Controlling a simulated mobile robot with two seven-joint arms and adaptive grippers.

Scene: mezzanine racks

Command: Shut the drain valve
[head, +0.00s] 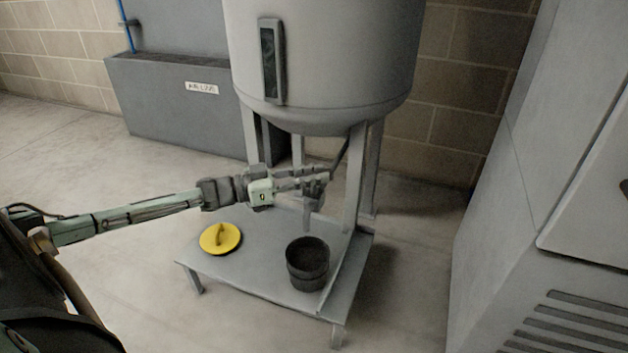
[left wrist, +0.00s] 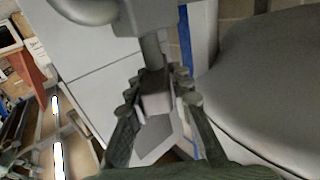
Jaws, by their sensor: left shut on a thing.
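The drain valve (head: 308,212) hangs under the grey tank (head: 330,60), its spout pointing down over the low stand. A dark lever (head: 341,157) slants up and right from beside my fingers. My left gripper (head: 322,178) reaches in from the left just below the tank. In the left wrist view, its fingers close around a grey block-shaped handle end (left wrist: 155,98) on a short round stem (left wrist: 152,50). My fingers hide much of the valve body in the head view. My right gripper does not show.
A black bucket (head: 307,274) and a yellow lid (head: 220,238) sit on the stand's low grey shelf (head: 262,268). Tank legs (head: 357,180) rise close to my gripper. A grey cabinet (head: 540,200) stands at right. The floor at left is clear.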

